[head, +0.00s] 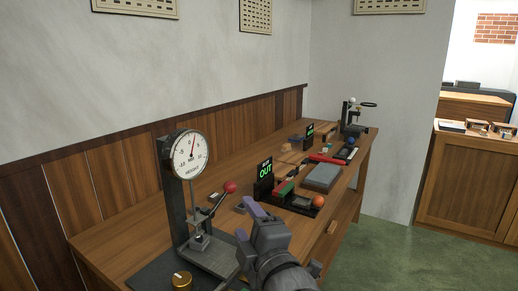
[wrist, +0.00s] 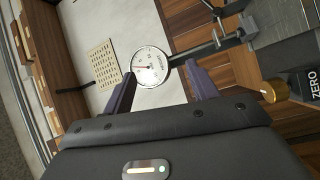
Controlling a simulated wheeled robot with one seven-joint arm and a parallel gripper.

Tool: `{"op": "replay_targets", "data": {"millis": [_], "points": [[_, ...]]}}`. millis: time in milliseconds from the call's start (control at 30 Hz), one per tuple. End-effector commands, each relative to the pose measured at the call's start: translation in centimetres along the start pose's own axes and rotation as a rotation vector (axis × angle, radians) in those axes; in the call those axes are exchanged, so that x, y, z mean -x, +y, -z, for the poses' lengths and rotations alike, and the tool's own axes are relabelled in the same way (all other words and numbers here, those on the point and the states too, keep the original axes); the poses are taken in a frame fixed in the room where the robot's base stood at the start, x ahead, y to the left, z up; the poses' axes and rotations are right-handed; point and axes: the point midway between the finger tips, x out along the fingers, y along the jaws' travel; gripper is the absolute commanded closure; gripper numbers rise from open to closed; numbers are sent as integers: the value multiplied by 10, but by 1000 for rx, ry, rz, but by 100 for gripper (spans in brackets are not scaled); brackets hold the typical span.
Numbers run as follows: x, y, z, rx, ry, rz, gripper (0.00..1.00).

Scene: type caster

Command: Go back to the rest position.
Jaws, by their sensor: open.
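My gripper (head: 250,228) shows in the head view at the lower middle, over the near part of the wooden workbench. In the wrist view its two purple fingers (wrist: 160,92) are spread apart with nothing between them; the dial shows beyond the gap. The dial gauge stand (head: 186,157) stands upright to the left of my gripper, with a round white dial and a red-knobbed lever (head: 229,187). The dial also shows in the wrist view (wrist: 150,66), where the picture is tilted.
The workbench (head: 120,232) runs along the wood-panelled wall. A brass knob (head: 181,281) is at the near end. A black "OUT" sign (head: 264,178), an orange ball (head: 318,202) and a grey block (head: 322,176) lie beyond my gripper. Green floor (head: 390,255) is clear at right.

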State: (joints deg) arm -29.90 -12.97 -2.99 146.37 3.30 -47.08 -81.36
Motion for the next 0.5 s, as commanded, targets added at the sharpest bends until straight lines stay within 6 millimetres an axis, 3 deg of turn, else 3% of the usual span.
{"op": "replay_targets", "data": {"millis": [133, 500], "points": [[0, 0, -1, -1, -2, 1, 42], [-1, -42, -35, -192, -115, 174, 42]]}}
